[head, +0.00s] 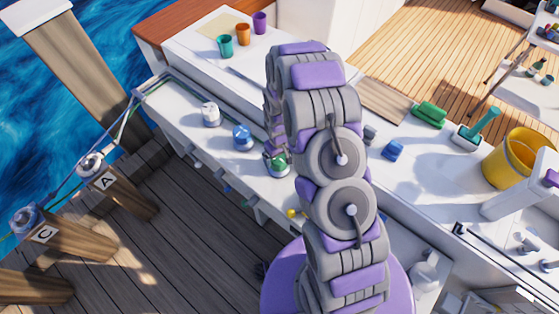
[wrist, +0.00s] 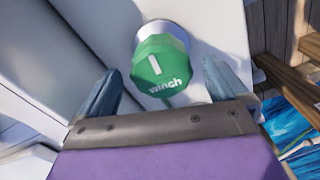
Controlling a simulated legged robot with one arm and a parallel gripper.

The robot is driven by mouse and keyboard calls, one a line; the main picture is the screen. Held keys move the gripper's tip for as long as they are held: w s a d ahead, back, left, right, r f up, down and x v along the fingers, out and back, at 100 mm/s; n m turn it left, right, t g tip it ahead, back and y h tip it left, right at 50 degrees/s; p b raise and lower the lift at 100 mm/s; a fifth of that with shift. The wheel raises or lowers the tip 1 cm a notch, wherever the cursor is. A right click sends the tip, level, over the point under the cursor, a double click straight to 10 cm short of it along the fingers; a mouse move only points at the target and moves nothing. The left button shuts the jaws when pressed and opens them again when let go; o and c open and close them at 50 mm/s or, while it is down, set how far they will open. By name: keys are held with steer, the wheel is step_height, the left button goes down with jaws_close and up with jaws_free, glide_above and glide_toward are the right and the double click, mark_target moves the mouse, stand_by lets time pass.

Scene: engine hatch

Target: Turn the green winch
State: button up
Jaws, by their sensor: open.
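The green winch (wrist: 161,70) is a round knob with a white mark and the word "winch" on its top. In the wrist view it stands just beyond my gripper (wrist: 160,88), between its two spread fingers. The fingers are open, and I cannot tell if either touches the knob. In the head view the green winch (head: 277,163) sits on the white side deck, partly hidden by my arm. My gripper is hidden behind my arm in that view.
A blue winch (head: 242,137) and a white winch (head: 210,113) stand along the same deck to the left. Teal (head: 225,46), orange (head: 243,34) and purple (head: 260,22) cups stand further back. A yellow bucket (head: 518,158) is at the right. Wooden dock posts are at the left.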

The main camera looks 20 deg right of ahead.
steer(key=shift+f, duration=1.45)
steer(key=c, duration=1)
steer(key=shift+o, duration=0.2)
steer(key=m+p, duration=0.2)
steer(key=m, duration=0.1)
steer(key=shift+a+r+m, duration=0.1)
steer(key=shift+m, duration=0.3)
steer(key=shift+a+m+p, duration=0.1)
steer(key=shift+m+p, duration=0.95)
steer(key=shift+m, duration=1.15)
